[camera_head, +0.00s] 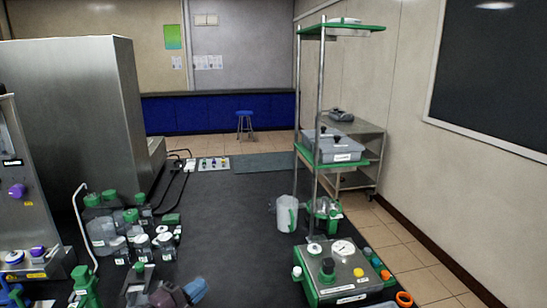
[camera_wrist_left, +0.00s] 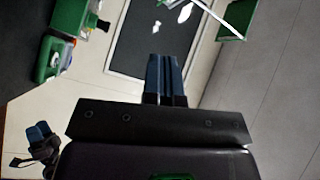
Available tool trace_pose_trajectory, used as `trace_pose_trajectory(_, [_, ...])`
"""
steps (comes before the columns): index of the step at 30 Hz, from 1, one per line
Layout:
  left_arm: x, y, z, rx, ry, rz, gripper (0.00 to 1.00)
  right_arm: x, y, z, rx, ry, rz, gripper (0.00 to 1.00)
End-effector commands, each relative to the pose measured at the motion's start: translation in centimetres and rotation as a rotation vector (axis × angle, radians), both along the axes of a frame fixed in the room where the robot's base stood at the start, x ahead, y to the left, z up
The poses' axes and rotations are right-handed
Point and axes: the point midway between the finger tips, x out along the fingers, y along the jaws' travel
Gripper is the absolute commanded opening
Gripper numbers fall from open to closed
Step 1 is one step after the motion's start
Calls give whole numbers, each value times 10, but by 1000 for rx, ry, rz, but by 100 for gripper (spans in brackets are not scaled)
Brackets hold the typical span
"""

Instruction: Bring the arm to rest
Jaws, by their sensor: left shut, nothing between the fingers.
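My left gripper (camera_head: 186,295) shows at the bottom edge of the head view, with its dark body partly cut off and its blue fingertips pointing right. In the left wrist view its two blue fingers (camera_wrist_left: 165,80) lie side by side, shut with nothing between them. The gripper is beside the glass bottles and left of the green-based control unit, apart from that unit.
Bottles with green and white caps (camera_head: 125,230) crowd the left of the dark bench (camera_head: 225,215). A green-based unit with a gauge (camera_head: 340,270), a white jug (camera_head: 287,214) and a shelf rack (camera_head: 319,110) stand right. The bench middle is clear.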

Motion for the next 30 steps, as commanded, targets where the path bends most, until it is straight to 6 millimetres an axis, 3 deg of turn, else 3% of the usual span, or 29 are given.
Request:
trace_pose_trajectory(7, [-34, 48, 2, -334, 153, 424, 0, 0, 2, 0, 5, 0, -1, 52])
trace_pose_trajectory(11, [-62, 78, -14, -459, 296, 642, 0, -2, 4, -1, 10, 3, -5, 52])
trace_pose_trajectory(16, [-114, 108, -43, -580, 542, 895, 0, -6, 4, -3, 14, 11, -10, 52])
trace_pose_trajectory(24, [-208, 121, -80, -663, 966, 1151, 0, -6, 4, -4, 12, 12, -8, 52])
trace_pose_trajectory(30, [-252, 118, -89, -673, 1162, 1216, 0, -5, 3, -3, 9, 9, -5, 52])
